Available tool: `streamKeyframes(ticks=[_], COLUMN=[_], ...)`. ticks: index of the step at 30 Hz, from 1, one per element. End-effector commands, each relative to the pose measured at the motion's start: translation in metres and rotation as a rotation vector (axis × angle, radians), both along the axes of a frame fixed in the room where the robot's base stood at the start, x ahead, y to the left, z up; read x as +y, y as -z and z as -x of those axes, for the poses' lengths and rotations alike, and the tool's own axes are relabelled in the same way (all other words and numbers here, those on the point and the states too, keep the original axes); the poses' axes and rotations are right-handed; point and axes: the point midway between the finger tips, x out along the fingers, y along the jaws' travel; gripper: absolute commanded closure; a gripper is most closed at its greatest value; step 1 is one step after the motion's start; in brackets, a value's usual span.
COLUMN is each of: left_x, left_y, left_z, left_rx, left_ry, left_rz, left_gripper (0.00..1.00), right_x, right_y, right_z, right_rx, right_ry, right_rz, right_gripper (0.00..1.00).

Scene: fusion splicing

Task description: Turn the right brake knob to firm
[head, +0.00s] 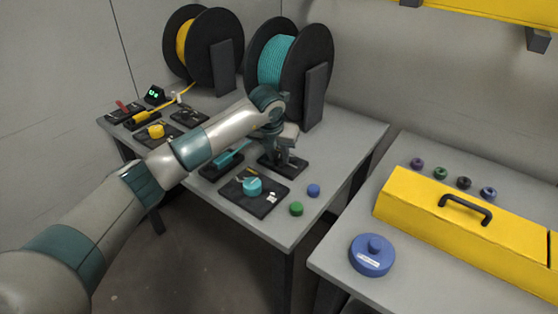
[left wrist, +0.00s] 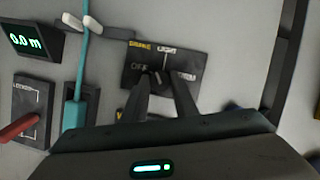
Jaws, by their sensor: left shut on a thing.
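The right brake knob sits on a black plate (head: 297,170) in front of the teal spool. My left gripper (head: 281,160) reaches down onto this plate from above. In the left wrist view its two dark fingers (left wrist: 165,82) are shut on the knob, one on each side. My right gripper is in neither view.
The teal spool (head: 275,60) stands close behind. A black plate with a teal knob (head: 252,187) lies in front. A green cap (head: 296,209) and a blue cap (head: 313,190) are nearby. In the left wrist view a teal cable (left wrist: 82,55) and red lever (left wrist: 18,127) lie left.

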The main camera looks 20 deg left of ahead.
Motion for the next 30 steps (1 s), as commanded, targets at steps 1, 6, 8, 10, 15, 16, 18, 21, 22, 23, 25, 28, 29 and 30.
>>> streamKeyframes(ticks=[1,6,8,10,15,16,18,21,22,23,25,28,29,30], left_x=[0.002,0.003,0.004,0.004,0.005,0.005,0.005,0.006,0.006,0.006,0.006,0.007,0.007,0.007], left_y=[0.003,0.003,0.002,0.002,0.002,0.002,0.001,0.001,0.001,0.001,0.000,0.000,0.000,0.000], left_z=[-0.001,-0.001,-0.001,-0.002,-0.002,-0.002,-0.003,-0.003,-0.003,-0.004,-0.004,-0.005,-0.005,-0.005], left_rx=[-0.004,-0.004,-0.004,-0.004,-0.003,-0.003,-0.004,-0.003,-0.003,-0.003,-0.003,-0.003,-0.003,-0.002], left_ry=[0.043,0.200,0.255,0.321,0.480,0.509,0.576,0.670,0.698,0.728,0.793,0.888,0.917,0.955], left_rz=[0.000,0.000,-0.001,-0.001,-0.001,0.001,0.000,0.001,0.001,0.001,0.001,0.002,0.001,0.001], left_gripper=[0.96,0.96,0.96,0.96,0.96,0.96,0.96,0.96,0.96,0.96,0.96,0.96,0.96,0.96], right_x=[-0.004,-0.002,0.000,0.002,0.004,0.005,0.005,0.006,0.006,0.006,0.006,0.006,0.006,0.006], right_y=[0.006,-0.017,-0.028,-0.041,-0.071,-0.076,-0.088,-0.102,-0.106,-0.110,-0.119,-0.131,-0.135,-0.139], right_z=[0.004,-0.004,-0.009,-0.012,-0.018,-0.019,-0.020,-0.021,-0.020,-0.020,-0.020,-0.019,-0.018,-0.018], right_rx=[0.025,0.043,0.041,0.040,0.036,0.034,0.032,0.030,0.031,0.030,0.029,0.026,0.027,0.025], right_ry=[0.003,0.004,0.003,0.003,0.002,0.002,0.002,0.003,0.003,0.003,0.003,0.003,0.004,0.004], right_rz=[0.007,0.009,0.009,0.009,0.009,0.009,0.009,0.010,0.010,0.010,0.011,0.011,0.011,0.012], right_gripper=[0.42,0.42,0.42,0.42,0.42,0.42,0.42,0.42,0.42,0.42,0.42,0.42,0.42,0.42])
